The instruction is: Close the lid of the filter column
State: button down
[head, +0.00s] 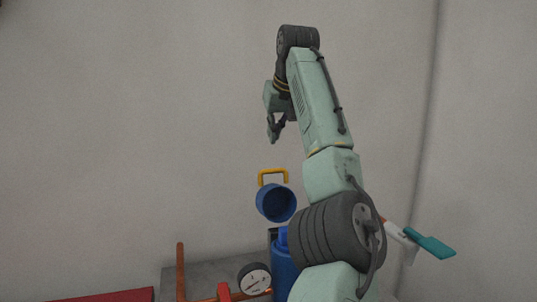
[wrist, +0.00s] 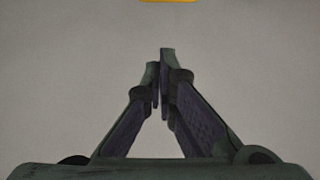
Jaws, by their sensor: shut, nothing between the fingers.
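The filter column (head: 284,272) is a blue cylinder at the lower middle of the head view, partly hidden by my arm. Its lid (head: 276,203) is a blue round cap with a yellow handle (head: 272,172) on top. The lid stands raised and tilted open above the column, its hollow side showing. My gripper (head: 273,138) is up and above the lid, apart from it, pointing down. In the wrist view my gripper (wrist: 162,55) has its fingertips together with nothing between them. A strip of the yellow handle (wrist: 168,1) shows at the top edge there.
A pressure gauge (head: 255,280) and copper pipes (head: 181,272) stand left of the column on a grey surface (head: 212,272). A red object (head: 110,296) is at lower left. A teal handle (head: 431,242) sticks out at right. A plain wall is behind; space around my gripper is free.

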jog(key=p+x, duration=0.1)
jog(key=x, duration=0.9)
jog(key=shift+s+d+r, duration=0.1)
jog(key=shift+s+d, duration=0.15)
jog(key=shift+s, duration=0.45)
jog(key=shift+s+d+r, duration=0.1)
jog(key=shift+s+d, duration=0.2)
jog(key=shift+s, duration=0.4)
jog(key=shift+s+d+r, duration=0.1)
jog(key=shift+s+d, duration=0.15)
jog(key=shift+s, duration=0.5)
jog(key=shift+s+f+b, duration=0.1)
jog(key=shift+f+b, duration=0.05)
jog(key=shift+b, duration=0.4)
jog(key=shift+f+t+b, duration=0.1)
jog(key=shift+t+b, duration=0.2)
jog(key=shift+b, duration=0.15)
jog(key=shift+s+r+b, duration=0.2)
jog(key=shift+b, duration=0.15)
jog(key=shift+t+b, duration=0.3)
jog(key=shift+b, duration=0.05)
